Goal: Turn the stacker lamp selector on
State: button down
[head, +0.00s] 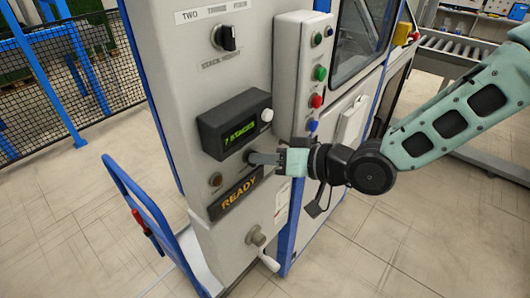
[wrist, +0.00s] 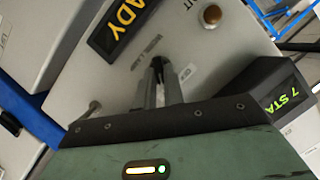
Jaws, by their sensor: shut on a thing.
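The grey control cabinet (head: 190,75) stands in front of me in the head view. My gripper (head: 256,158) reaches in from the right, its fingertips at the panel between the display and the READY sign. In the wrist view the fingers of my gripper (wrist: 160,76) are closed together on a small dark knob, the lamp selector (wrist: 159,64), mostly hidden between them. A small label sits on the panel just beyond the fingertips. A round amber-brown lamp (head: 215,180) is left of my gripper and looks unlit; it also shows in the wrist view (wrist: 212,15).
The black display box (head: 238,132) juts out just above my gripper. The READY sign (head: 236,193) is just below, with a crank handle (head: 263,250) lower down. A black rotary knob (head: 228,37) is higher up. A button box (head: 312,85) stands at the right.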

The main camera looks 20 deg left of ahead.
jog(key=shift+m, duration=0.4)
dwell(0.3)
jog(key=c, duration=1.6)
grip_release()
jog(key=shift+o, duration=0.5)
jog(key=shift+w+a+f, duration=0.1)
jog(key=shift+a, duration=0.05)
jog(key=b+v, duration=0.1)
jog(key=v, duration=1.6)
jog(key=shift+d, duration=0.3)
jog(key=shift+w, duration=0.15)
